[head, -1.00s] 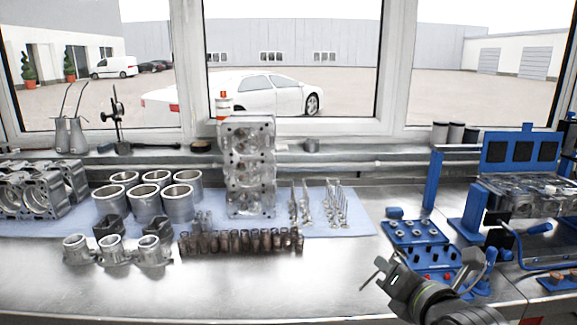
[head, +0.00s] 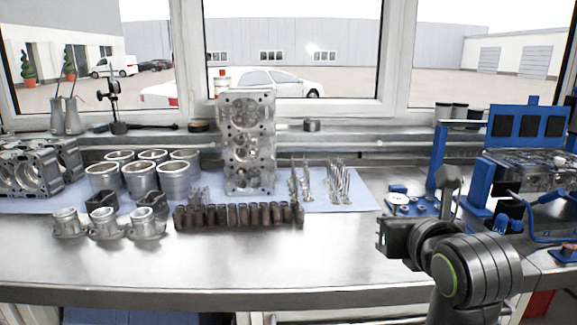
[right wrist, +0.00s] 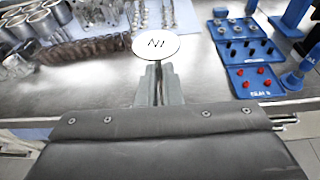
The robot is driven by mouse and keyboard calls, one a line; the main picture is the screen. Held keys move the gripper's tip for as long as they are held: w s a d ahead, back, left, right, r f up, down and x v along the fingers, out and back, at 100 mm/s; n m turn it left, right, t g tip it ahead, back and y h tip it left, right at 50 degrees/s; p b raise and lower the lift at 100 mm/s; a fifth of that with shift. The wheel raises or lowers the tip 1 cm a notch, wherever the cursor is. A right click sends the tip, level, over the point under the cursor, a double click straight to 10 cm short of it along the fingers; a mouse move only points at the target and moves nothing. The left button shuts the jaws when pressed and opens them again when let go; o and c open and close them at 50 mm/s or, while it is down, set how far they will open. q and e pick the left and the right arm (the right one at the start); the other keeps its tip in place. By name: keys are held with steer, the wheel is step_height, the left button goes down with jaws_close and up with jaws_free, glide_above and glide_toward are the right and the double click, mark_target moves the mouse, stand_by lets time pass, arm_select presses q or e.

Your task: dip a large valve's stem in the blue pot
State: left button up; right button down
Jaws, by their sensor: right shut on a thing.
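My right gripper (right wrist: 157,85) is shut on a large valve (right wrist: 156,45). The pale round head, with letters on its face, is just beyond the fingertips in the right wrist view. The stem is mostly hidden by the fingers and head. In the head view, a white disc (head: 398,189) that looks like this valve head shows above the dark body of my right gripper; the fingers are hidden there. I cannot tell which is the pot. My left gripper is out of view.
Several smaller valves (head: 338,182) stand on the blue mat beside the cylinder head (head: 248,143). Brown cylindrical parts (head: 240,215) line the mat's front. The bench front (head: 250,265) is clear.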

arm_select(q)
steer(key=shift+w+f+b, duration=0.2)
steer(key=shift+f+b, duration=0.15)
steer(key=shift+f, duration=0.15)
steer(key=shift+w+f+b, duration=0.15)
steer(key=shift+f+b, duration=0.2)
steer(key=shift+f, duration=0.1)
arm_select(e)
steer(key=shift+s, duration=0.1)
arm_select(q)
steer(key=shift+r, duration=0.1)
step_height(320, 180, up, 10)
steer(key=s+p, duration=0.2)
steer(key=p, duration=0.9)
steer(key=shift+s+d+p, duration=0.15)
steer(key=shift+p, duration=0.25)
arm_select(e)
steer(key=shift+m+y, duration=1)
steer(key=shift+m, duration=1)
